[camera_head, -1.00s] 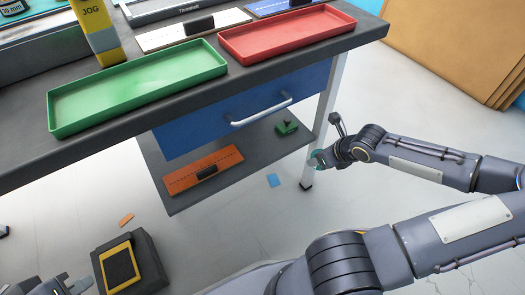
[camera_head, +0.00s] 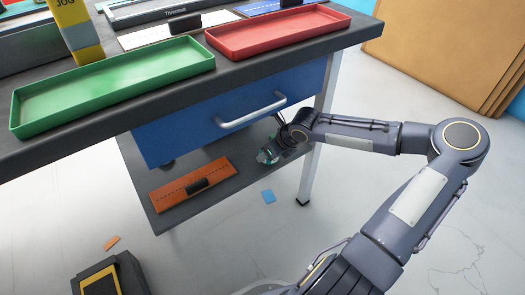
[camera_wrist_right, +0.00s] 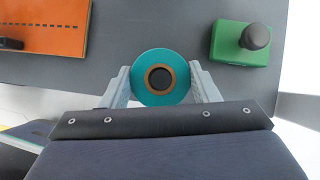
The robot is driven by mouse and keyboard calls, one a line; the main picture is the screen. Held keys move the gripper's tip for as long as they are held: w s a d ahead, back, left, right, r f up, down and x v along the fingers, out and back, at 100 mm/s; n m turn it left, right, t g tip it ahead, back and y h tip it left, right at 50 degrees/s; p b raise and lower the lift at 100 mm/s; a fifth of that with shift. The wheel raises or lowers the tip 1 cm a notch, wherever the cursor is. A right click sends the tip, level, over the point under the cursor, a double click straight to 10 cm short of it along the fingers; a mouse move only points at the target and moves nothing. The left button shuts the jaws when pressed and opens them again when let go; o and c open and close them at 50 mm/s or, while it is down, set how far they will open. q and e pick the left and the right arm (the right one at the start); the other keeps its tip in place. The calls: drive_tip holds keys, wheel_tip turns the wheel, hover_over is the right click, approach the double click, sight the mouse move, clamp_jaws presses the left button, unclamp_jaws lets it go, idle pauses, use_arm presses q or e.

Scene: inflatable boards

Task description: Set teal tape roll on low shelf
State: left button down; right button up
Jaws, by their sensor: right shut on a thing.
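The teal tape roll (camera_wrist_right: 147,90) shows in the right wrist view, a teal ring with an orange-brown core and a dark centre. My right gripper (camera_wrist_right: 160,88) is shut on it, one finger on each side. In the head view my right gripper (camera_head: 268,155) is under the workbench, over the right part of the low shelf (camera_head: 160,218); the roll is mostly hidden there. The grey shelf surface lies behind the roll in the wrist view. I cannot tell whether the roll touches it. My left gripper is out of view.
An orange board with a black handle (camera_head: 193,188) lies on the shelf's left part. A green block with a black knob (camera_wrist_right: 240,44) is on the shelf to the right. A blue drawer (camera_head: 225,115) hangs above, and a table leg (camera_head: 312,165) stands at the right.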

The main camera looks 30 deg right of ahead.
drive_tip(key=w, duration=0.1)
drive_tip(key=w+b, duration=0.1)
drive_tip(key=w+a+f, duration=0.1)
drive_tip(key=shift+w+b, duration=0.1)
drive_tip(key=shift+b, duration=0.2)
drive_tip(key=shift+f, duration=0.3)
drive_tip(key=shift+r, duration=0.1)
drive_tip(key=o, duration=1.1)
drive_tip(key=shift+f, duration=0.2)
